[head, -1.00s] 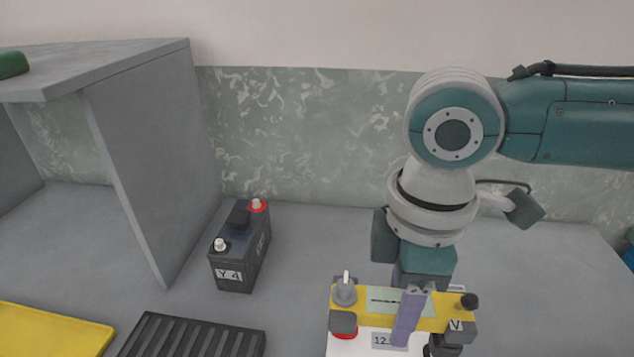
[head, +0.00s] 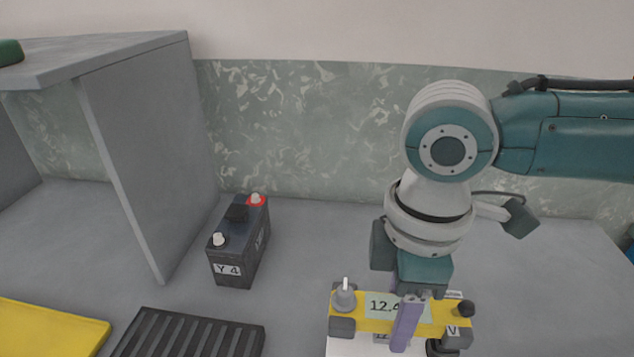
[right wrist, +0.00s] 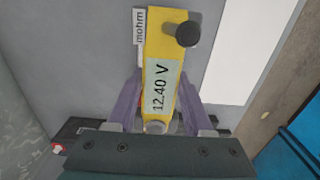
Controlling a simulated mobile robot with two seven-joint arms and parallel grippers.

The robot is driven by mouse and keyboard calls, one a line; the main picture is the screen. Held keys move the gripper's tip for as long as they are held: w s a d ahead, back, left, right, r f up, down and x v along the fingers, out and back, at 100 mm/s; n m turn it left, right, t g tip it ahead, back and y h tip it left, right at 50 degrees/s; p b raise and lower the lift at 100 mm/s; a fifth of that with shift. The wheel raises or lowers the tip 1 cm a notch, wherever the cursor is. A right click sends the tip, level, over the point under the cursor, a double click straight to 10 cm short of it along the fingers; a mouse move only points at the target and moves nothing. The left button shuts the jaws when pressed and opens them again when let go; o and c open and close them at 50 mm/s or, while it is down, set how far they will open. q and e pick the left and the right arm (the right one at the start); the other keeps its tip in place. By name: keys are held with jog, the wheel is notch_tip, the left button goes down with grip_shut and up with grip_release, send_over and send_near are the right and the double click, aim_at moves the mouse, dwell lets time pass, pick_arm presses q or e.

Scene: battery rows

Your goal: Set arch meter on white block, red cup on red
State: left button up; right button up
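The yellow arch meter (head: 345,325) is at the bottom right of the head view, over a white surface (head: 362,347). I take this surface to be the white block. My right gripper (head: 411,311) is shut on the meter's middle, one purple finger on each side. The display reads 12.40 V in the right wrist view (right wrist: 161,88). The meter has a grey knob at its left end and a black knob and V label at its right. The red cup is not visible now. Contact under the meter is hidden. My left gripper is not in view.
A dark battery (head: 232,268) marked Y 4, with one white and one red-ringed terminal, stands left of the meter. A black ribbed tray (head: 190,335) and yellow mat (head: 45,330) lie in front. A grey shelf (head: 150,150) stands at left.

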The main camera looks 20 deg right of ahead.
jog(key=o, duration=0.5)
notch_tip(320, 180, up, 10)
jog(key=shift+p, duration=0.7)
